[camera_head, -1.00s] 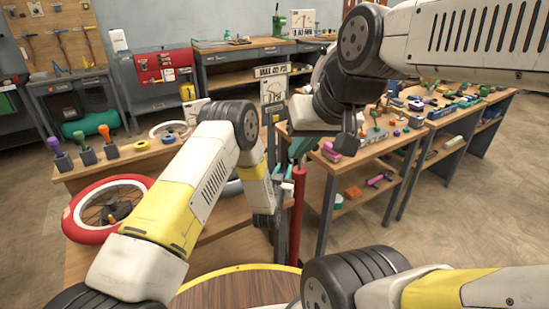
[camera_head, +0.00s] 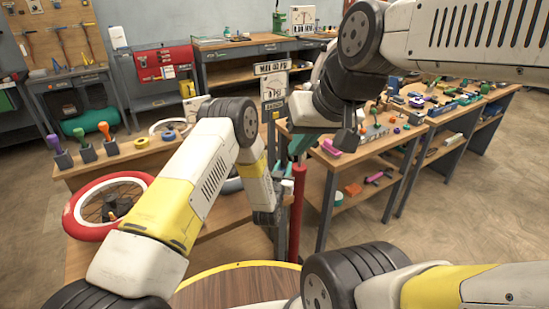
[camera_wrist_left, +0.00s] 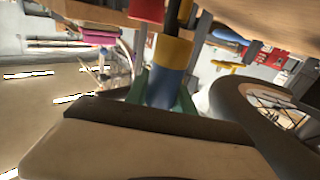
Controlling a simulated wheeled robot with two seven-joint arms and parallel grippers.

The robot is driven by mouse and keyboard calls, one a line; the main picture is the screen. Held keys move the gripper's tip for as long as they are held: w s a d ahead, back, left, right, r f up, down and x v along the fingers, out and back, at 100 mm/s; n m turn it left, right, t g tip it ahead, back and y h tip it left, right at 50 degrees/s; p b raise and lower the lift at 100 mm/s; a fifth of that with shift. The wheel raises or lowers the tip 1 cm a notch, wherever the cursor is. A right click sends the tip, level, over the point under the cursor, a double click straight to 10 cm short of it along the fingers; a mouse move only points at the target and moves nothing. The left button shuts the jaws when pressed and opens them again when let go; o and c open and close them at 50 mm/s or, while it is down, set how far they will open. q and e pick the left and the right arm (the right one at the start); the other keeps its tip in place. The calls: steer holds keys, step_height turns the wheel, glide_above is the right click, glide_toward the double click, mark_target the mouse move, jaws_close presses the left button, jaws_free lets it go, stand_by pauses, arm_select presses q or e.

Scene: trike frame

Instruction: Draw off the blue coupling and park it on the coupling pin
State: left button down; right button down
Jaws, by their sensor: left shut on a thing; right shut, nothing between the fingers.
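The blue coupling (camera_wrist_left: 162,86) shows in the left wrist view, below a yellow band (camera_wrist_left: 173,49) on a dark rod. My left gripper (camera_wrist_left: 162,98) is shut on it, with a green finger on each side. In the head view my left wrist hangs beside a red post, and its fingertips and the coupling are hidden or too small to tell. My right gripper (camera_head: 346,140) is shut and empty, near the right-hand bench. I cannot pick out the coupling pin.
A red post (camera_head: 297,212) stands just right of my left wrist. A red-tyred wheel (camera_head: 108,207) lies on the left bench, with several coloured handles in dark blocks behind it. The right bench (camera_head: 375,152) holds many small parts. Open floor lies at far right.

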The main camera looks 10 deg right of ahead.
arm_select(q)
steer(key=shift+f, duration=0.45)
stand_by(0.5)
steer(key=shift+f, duration=0.35)
steer(key=shift+f, duration=0.9)
steer(key=c, duration=1)
jaws_free()
steer(key=shift+s, duration=0.1)
steer(key=v, duration=0.7)
steer(key=shift+s+a, duration=0.2)
steer(key=shift+s, duration=0.05)
steer(key=shift+s+f, duration=0.1)
